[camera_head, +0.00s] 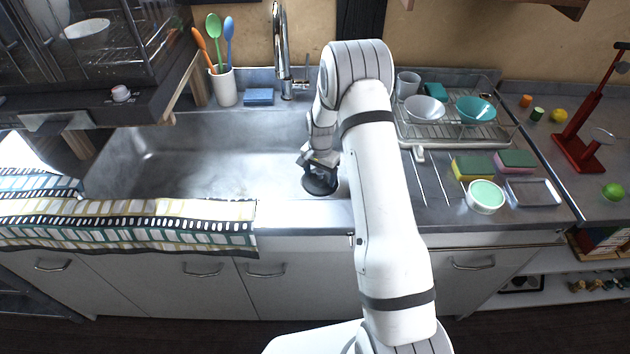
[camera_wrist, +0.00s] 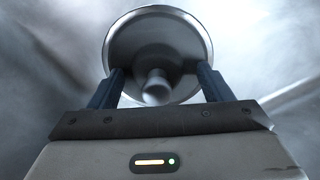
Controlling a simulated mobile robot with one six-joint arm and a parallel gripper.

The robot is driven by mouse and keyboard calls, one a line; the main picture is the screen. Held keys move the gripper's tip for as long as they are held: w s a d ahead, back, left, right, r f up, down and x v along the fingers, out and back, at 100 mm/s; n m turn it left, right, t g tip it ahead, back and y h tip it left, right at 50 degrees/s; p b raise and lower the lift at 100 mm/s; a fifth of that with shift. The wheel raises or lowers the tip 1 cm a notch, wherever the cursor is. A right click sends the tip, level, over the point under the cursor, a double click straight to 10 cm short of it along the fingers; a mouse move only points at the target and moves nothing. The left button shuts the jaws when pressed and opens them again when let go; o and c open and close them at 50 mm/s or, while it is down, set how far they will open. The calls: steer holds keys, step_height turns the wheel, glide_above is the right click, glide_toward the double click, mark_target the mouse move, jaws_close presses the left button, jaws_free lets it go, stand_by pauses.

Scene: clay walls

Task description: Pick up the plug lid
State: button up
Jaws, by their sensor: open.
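The plug lid (camera_wrist: 158,50) is a round dark disc with a pale rim and a light knob (camera_wrist: 156,88) at its centre, seen in the wrist view. In the head view the dark disc (camera_head: 320,188) lies in the sink near its front right. My gripper (camera_wrist: 158,78) is open over the lid, one finger on each side of the knob. Gaps show between the knob and both fingers. In the head view my gripper (camera_head: 318,170) is down in the sink, and it covers part of the lid.
The metal sink (camera_head: 200,150) is otherwise bare. A patterned towel (camera_head: 130,222) hangs over its front left edge. The faucet (camera_head: 281,50) stands behind, beside a cup of utensils (camera_head: 223,86) and a blue sponge (camera_head: 259,96). A dish rack (camera_head: 455,130) stands right of my arm.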

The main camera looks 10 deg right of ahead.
steer(key=shift+r, duration=0.1)
steer(key=c, duration=1.1)
steer(key=shift+c, duration=0.2)
